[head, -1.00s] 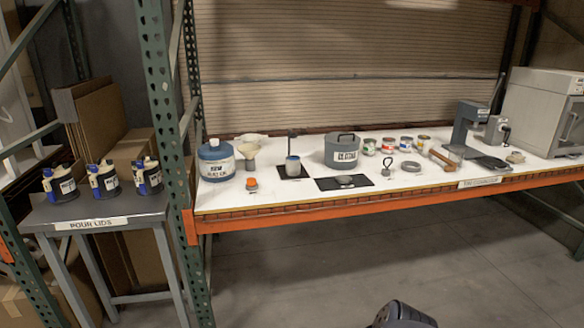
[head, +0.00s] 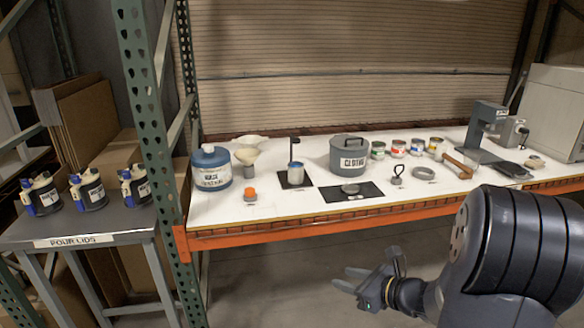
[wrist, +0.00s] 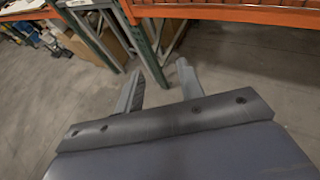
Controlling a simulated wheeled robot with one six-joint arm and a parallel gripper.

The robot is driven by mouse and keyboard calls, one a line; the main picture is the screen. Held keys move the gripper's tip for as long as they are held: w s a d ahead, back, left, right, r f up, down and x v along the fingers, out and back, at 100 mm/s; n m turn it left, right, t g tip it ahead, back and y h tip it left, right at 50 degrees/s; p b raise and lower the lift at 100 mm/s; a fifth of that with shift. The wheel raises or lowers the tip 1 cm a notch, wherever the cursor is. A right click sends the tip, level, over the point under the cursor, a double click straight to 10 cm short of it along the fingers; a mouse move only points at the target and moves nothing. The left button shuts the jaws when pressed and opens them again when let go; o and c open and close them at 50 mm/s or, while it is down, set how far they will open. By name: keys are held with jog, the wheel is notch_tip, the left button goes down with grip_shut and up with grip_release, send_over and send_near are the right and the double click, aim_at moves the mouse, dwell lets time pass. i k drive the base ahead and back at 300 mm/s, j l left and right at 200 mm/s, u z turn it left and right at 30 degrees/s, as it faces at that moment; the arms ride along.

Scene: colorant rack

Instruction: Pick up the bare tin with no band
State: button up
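A tin (head: 287,175) with a pale, plain-looking side and blue at its top stands on a black base with a post, left of the grey lidded pot. I see no clear band on it at this size. Several small tins with coloured bands, including a green-banded one (head: 378,150) and a red-banded one (head: 398,149), stand in a row right of the pot. My gripper (head: 349,279) is open and empty in front of the bench, below its front edge and well short of the tins. The wrist view shows its two fingers (wrist: 160,74) apart over floor, with no tin in sight.
The white bench top (head: 275,208) has an orange front beam (head: 260,239). A grey pot (head: 349,156), a blue-topped jug (head: 211,169), a black mat (head: 327,194) with a flat disc, and a wooden-handled tool (head: 457,165) stand or lie there. A green rack post (head: 140,110) rises at left.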

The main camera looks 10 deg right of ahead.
aim_at(294, 169)
jog(key=i+l, duration=0.1)
jog(key=i, duration=0.4)
jog(key=i+l, duration=0.1)
jog(key=i, duration=0.4)
jog(key=i+u, duration=0.1)
jog(key=i, duration=0.4)
jog(key=i+l, duration=0.2)
jog(key=i, duration=0.3)
